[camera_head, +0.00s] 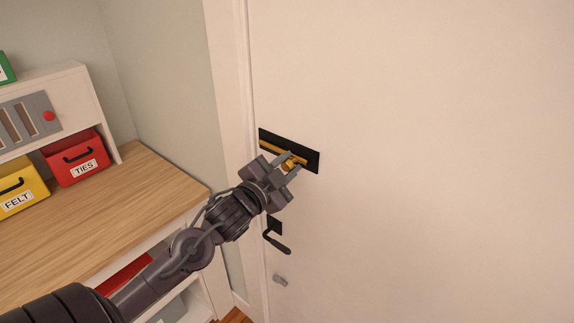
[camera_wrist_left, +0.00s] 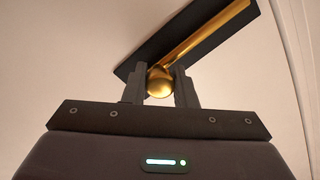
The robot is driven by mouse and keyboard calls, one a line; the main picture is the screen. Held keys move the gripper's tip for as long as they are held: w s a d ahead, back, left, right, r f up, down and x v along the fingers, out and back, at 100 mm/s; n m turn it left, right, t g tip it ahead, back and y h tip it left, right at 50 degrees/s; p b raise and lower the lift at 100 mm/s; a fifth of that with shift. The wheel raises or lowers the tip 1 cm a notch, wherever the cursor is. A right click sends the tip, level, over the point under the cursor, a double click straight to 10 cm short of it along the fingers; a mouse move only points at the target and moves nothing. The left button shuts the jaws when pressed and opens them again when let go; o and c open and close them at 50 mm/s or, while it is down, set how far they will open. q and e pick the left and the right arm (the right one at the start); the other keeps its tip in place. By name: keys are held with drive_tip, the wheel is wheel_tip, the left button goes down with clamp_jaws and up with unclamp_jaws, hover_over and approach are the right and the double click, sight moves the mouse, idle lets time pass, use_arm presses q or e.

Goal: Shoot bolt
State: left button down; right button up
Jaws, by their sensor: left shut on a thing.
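A brass bolt (camera_head: 270,143) lies on a black plate (camera_head: 313,160) fixed to the white door (camera_head: 430,150) near its left edge. In the left wrist view the bolt's bar (camera_wrist_left: 207,32) runs up and right across the black plate (camera_wrist_left: 140,62), with a round brass knob (camera_wrist_left: 160,82) at its lower end. My left gripper (camera_head: 292,162) is shut on the knob, with one finger on each side of it; it also shows in the left wrist view (camera_wrist_left: 160,88). The fingers hide part of the knob and plate. My right gripper is not in view.
A black door handle (camera_head: 276,240) sits below the bolt, with a small grey knob (camera_head: 280,280) under it. A wooden counter (camera_head: 130,190) at left carries a red TIES bin (camera_head: 80,172) and a yellow FELT bin (camera_head: 20,187). The door's right side is clear.

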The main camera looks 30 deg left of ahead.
sight(278, 151)
use_arm(q)
drive_tip(key=a, duration=0.1)
drive_tip(key=a+p, duration=0.1)
drive_tip(key=a, duration=0.3)
drive_tip(key=shift+w+r, duration=0.2)
drive_tip(key=shift+r, duration=0.05)
drive_tip(key=shift+d, duration=0.1)
drive_tip(key=c, duration=1.6)
unclamp_jaws()
drive_tip(key=o, duration=0.3)
drive_tip(key=shift+o, duration=0.6)
drive_tip(key=shift+f, duration=0.1)
drive_tip(key=shift+w, duration=0.1)
drive_tip(key=shift+f, duration=0.1)
